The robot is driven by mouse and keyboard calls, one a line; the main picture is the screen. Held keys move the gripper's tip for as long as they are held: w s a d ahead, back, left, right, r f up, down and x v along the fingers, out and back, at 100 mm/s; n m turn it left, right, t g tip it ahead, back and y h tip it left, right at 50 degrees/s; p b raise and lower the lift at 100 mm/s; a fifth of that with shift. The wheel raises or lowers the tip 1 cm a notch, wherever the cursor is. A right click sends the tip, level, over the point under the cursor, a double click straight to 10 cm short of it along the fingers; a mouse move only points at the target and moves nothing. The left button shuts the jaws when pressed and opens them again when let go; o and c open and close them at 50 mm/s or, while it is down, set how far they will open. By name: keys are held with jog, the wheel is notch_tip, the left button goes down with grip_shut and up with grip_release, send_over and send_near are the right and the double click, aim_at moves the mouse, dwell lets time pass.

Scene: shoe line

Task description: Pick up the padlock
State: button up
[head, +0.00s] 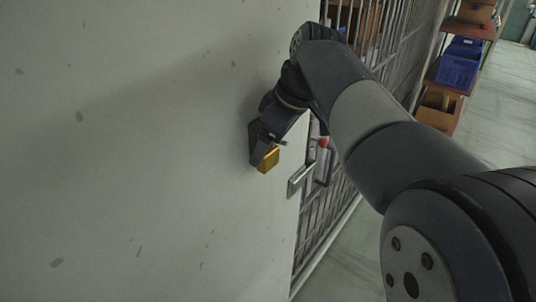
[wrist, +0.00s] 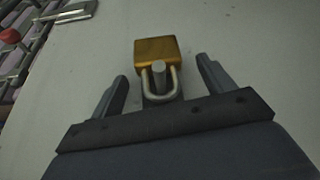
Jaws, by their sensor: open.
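The padlock (wrist: 156,52) has a gold body and a grey shackle. In the wrist view its shackle loops around a short grey peg on the pale wall, so it hangs there. My gripper (wrist: 160,72) is open, with one finger on each side of the padlock and a gap to both. In the head view the gold body (head: 269,159) shows just beyond my gripper (head: 262,150), near the wall. The upper part of the padlock is hidden by the gripper in that view.
The pale wall (head: 130,150) fills the left side. To the right are a metal latch plate (head: 300,179), a red knob (head: 323,142) and a barred gate (head: 318,215). Shelves with blue crates (head: 458,68) stand farther back. The floor (head: 495,110) at right is clear.

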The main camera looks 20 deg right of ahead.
jog(key=c, duration=1.2)
jog(key=shift+r, duration=0.15)
jog(key=shift+r+b, duration=0.3)
jog(key=shift+r, duration=0.2)
jog(key=s+d+f+b, duration=0.2)
jog(key=s+d+b, duration=0.3)
jog(key=s+d, duration=1)
jog(key=shift+s+b, duration=0.15)
jog(key=shift+b, duration=0.15)
